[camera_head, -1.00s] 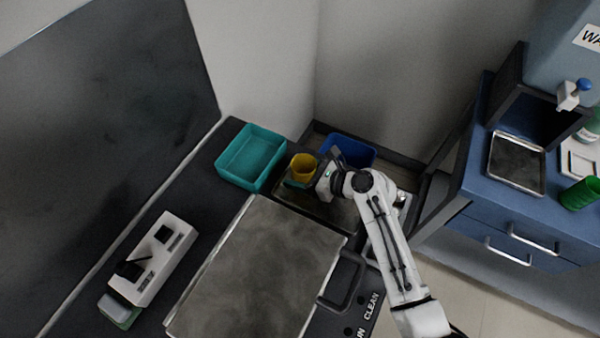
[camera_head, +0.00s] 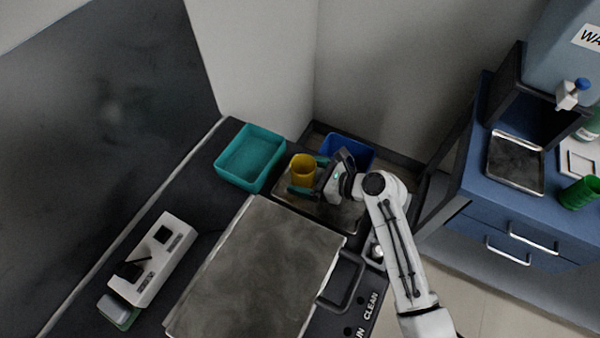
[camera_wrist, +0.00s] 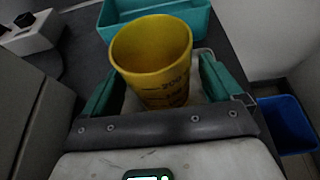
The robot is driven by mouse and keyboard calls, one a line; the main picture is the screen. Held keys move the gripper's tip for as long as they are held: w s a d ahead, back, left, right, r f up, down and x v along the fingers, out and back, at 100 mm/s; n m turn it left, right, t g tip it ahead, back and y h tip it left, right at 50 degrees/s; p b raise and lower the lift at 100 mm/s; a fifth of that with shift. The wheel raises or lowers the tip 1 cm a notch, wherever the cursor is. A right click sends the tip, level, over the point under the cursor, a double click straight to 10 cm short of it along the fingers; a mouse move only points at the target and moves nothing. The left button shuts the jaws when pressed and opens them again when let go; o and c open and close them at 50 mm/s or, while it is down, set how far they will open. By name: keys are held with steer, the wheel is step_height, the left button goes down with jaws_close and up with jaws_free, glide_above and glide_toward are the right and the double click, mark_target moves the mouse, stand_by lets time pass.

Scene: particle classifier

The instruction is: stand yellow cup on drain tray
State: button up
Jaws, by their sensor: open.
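The yellow cup (camera_head: 303,172) stands upright at the left end of a low metal tray (camera_head: 345,217) on the dark bench. The wrist view shows the cup (camera_wrist: 152,50) open at the top, with dark markings on its side. My gripper (camera_wrist: 163,72) is open, with one teal finger on each side of the cup. A gap shows at the right finger; contact at the left is unclear. In the head view my gripper (camera_head: 306,176) reaches the cup from the right. Another metal-rimmed tray (camera_head: 491,170) lies empty under the dispenser tap on the blue cabinet.
A teal bin (camera_head: 228,178) stands just left of the cup, and a blue bin (camera_head: 362,150) behind my gripper. A large metal plate (camera_head: 255,265) lies in front. A green cup (camera_head: 580,193) stands right of the dispenser tray. A floor gap separates bench and cabinet.

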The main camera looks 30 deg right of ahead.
steer(key=v, duration=0.9)
steer(key=shift+s+d+r, duration=0.15)
steer(key=shift+s+d, duration=0.05)
steer(key=shift+s, duration=0.1)
